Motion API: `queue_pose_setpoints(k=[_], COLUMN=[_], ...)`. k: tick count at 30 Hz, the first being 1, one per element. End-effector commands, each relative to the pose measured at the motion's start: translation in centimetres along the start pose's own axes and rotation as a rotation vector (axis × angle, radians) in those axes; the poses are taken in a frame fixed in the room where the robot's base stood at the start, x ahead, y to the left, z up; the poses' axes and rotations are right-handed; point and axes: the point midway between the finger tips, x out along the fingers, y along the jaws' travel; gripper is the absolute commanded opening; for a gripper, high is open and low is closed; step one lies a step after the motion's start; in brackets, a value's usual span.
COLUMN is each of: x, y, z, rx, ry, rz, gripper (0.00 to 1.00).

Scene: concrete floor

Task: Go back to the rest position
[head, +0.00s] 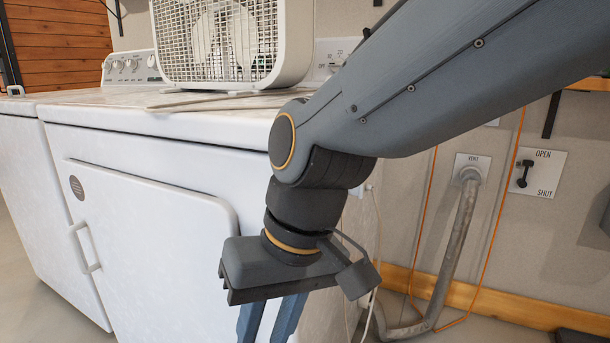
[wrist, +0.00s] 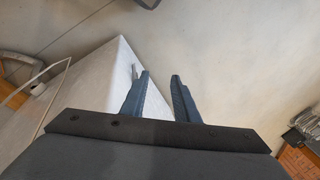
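My gripper (wrist: 160,77) points down in front of the white dryer-like machine (head: 150,226).
A white box fan (head: 215,42) stands on the machine top, with a cord beside it. A wall switch marked OPEN and SHUT (head: 548,172), a grey vent pipe (head: 456,250) and an orange cord (head: 499,215) are at the right. Floor (wrist: 235,60) below is clear.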

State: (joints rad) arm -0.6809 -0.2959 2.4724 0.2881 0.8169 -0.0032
Motion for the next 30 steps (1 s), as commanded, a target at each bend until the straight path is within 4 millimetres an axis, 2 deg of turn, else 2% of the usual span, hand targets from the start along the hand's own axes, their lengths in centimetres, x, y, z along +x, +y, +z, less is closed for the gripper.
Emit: queue_pose_setpoints(k=[1,4,14,15,30], x=[1.2,2.7,6.5,5.6,0.8], y=[0.7,1.8,4.6,4.5,5.7], z=[0.5,1.4,3.7,3.5,3.1], rx=[-0.011,-0.03,-0.084,-0.075,0.008], ry=[-0.008,-0.023,-0.062,-0.06,-0.054], rz=[0.013,0.037,0.099,0.1,0.127], gripper=[0.28,0.28,0.28,0.28,0.28])
